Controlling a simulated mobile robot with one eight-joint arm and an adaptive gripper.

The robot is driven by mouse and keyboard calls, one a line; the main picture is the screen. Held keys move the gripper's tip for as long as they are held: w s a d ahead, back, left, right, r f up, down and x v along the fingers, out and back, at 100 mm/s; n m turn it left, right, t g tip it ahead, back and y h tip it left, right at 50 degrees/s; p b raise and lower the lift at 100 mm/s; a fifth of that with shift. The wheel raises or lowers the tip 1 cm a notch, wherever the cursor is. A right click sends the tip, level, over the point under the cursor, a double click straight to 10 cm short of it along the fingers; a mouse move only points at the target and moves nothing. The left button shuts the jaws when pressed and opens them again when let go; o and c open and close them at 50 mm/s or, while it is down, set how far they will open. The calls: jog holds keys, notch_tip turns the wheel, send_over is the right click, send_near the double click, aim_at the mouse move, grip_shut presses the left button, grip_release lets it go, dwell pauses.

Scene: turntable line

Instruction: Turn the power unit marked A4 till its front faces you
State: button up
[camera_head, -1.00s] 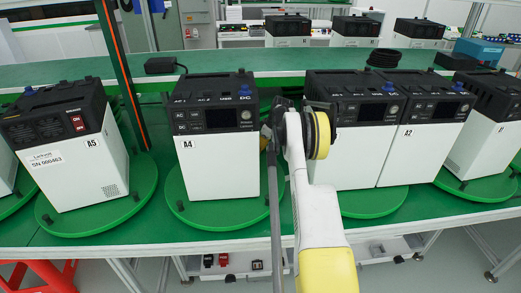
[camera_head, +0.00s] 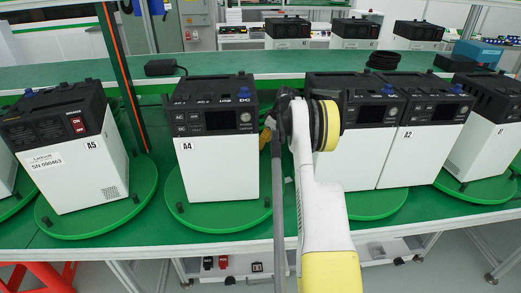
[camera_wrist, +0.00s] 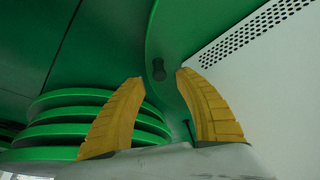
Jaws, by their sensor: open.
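The power unit marked A4 (camera_head: 217,165) is a white box with a black top, standing upright on a green turntable (camera_head: 215,214). Its panel with AC and DC buttons and a dark display faces me almost squarely in the head view. My gripper (camera_wrist: 160,76) is open, with two yellow fingers and nothing between them in the wrist view. A white vented wall (camera_wrist: 270,85) is close to the right finger, and a green disc's edge with a dark peg (camera_wrist: 158,69) lies beyond the fingertips. In the head view my arm hides most of the gripper, right of A4.
Unit A5 (camera_head: 77,175) stands on its turntable at left, its red switch showing. Unit A2 (camera_head: 416,158) and another unit (camera_head: 362,158) stand right of my arm. A stack of green discs (camera_wrist: 85,125) is left of my fingers. Bare green bench separates the turntables.

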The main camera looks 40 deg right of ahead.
jog(key=v, duration=0.6)
jog(key=shift+s+d, duration=0.1)
dwell(0.4)
